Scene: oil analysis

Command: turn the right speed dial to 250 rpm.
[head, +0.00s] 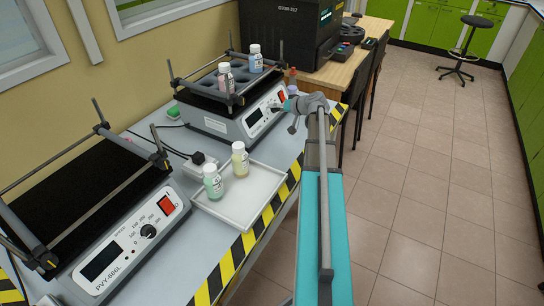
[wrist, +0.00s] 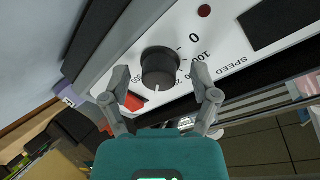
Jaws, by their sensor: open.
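The right speed dial (wrist: 158,68) is a round black knob on a white panel in the wrist view. A short white mark shows on its lower edge in that view, away from the 0 and 100 labels; the exact setting is unclear. My gripper (wrist: 160,76) is open, its fingers on either side of the dial with visible gaps. In the head view my gripper (head: 288,106) is at the front of the right shaker (head: 215,124) and partly hides its panel. The red switch (wrist: 134,101) shows beside the left finger.
The left shaker (head: 100,292) has its own dial (head: 148,231). Between the shakers, a white tray (head: 245,211) holds a green bottle (head: 213,182) and a yellowish bottle (head: 239,159). Pink (head: 226,80) and blue (head: 256,60) bottles stand on the right shaker.

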